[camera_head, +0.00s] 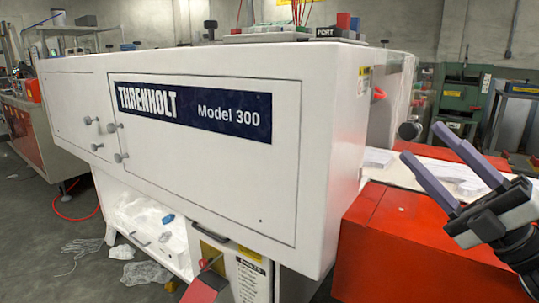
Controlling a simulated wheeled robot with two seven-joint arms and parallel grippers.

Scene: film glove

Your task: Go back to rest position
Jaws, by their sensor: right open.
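My right gripper (420,143) is at the right edge, with its two long purple-grey fingers spread apart. They point up and to the left, and nothing shows between them. The gripper appears in front of a red box-shaped surface (405,245) and beside the white machine (320,150) marked THRENHOLT Model 300. My left gripper is not in view.
The white machine fills the middle. Crumpled clear film (150,222) lies in its open lower bay, with a glove-like piece (84,246) on the floor. A workbench (50,130) stands left and a green machine (460,95) stands back right. Floor at left is mostly open.

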